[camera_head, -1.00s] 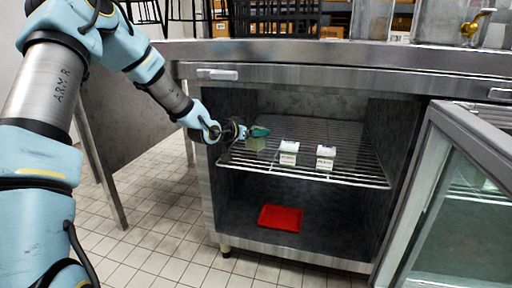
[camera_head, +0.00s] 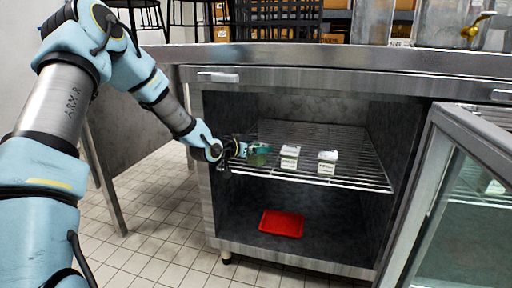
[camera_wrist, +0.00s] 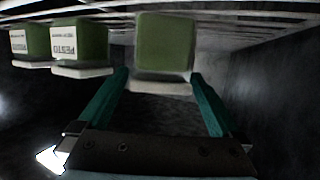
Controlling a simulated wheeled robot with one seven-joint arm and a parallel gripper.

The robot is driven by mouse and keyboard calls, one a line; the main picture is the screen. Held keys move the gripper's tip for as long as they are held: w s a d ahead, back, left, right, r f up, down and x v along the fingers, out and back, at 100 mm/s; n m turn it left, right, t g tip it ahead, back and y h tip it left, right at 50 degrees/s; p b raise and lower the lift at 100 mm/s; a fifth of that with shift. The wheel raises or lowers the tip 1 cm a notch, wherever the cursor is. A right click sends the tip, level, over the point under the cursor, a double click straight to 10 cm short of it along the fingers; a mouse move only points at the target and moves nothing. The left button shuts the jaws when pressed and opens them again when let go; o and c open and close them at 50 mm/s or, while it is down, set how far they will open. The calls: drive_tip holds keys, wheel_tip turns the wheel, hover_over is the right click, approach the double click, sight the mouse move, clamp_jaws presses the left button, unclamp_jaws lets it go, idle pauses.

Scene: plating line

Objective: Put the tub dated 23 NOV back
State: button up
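A pale green tub (camera_head: 258,159) is at the left front of the wire shelf in the open cabinet. My gripper (camera_head: 252,148), with teal fingers, is at it. The tub's visible face is blank, and no date shows. Two labelled tubs stand to its right on the shelf, a nearer one (camera_head: 290,158) and a farther-right one (camera_head: 327,162). In the wrist view they are green with white labels (camera_wrist: 78,42); their dates are too small to read.
The wire shelf (camera_head: 350,178) is free right of the tubs. A red tray (camera_head: 281,223) lies on the cabinet floor. The glass door (camera_head: 455,210) stands open at the right, with another tub (camera_head: 495,187) seen behind it. The steel counter (camera_head: 300,56) overhangs the shelf.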

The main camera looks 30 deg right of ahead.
drive_tip(key=shift+a+r, duration=0.1)
drive_tip(key=shift+r, duration=0.1)
drive_tip(key=p+v, duration=0.3)
drive_tip(key=v, duration=0.9)
drive_tip(key=a+f+n+y, duration=0.15)
drive_tip(key=a+y, duration=0.35)
drive_tip(key=a, duration=0.5)
drive_tip(key=a+f+n+y, duration=0.1)
drive_tip(key=a+n+y, duration=0.25)
drive_tip(key=a, duration=0.65)
drive_tip(key=s+a+r+n+g+y, duration=0.2)
drive_tip(key=s+a+n+g+y, duration=0.2)
drive_tip(key=s+a, duration=1)
drive_tip(key=n, duration=0.2)
drive_tip(key=shift+s+r+n+g, duration=0.25)
drive_tip(key=shift+s+n+g, duration=0.05)
drive_tip(key=shift+s+n, duration=0.1)
drive_tip(key=shift+a+y, duration=0.1)
drive_tip(key=shift+y, duration=0.15)
